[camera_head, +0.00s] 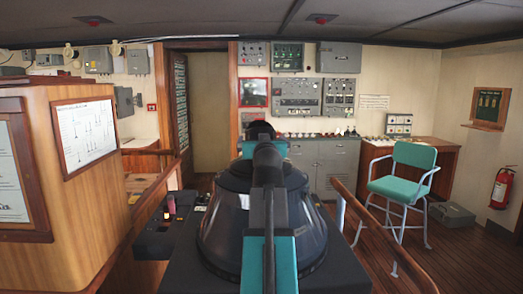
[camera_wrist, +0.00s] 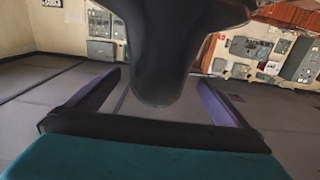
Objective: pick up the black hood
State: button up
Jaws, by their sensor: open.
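The black hood (camera_head: 222,225) is the large, dark, flared cone on the console in the middle of the head view. My own arm runs in front of it and hides its middle and top. In the wrist view a smooth black form, seemingly the hood (camera_wrist: 165,60), comes down from the top edge and narrows to a rounded end. My gripper (camera_wrist: 157,92) is open, with one dark finger left of this end and one right. Gaps show on both sides, so the fingers look apart from it. The gripper's tips are not clear in the head view.
A dark console (camera_head: 155,242) lies under the hood. Wooden rails flank it, one at right (camera_head: 385,240). A wooden cabinet (camera_head: 90,200) stands close at left. A teal chair (camera_head: 405,180) and a grey box (camera_head: 452,214) are at right, with open floor around them.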

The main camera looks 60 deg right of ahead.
jog(key=shift+x, duration=1.45)
jog(key=shift+d, duration=0.1)
jog(key=p+x, duration=0.2)
jog(key=x, duration=0.3)
jog(key=shift+r, duration=0.1)
jog(key=c, duration=1.6)
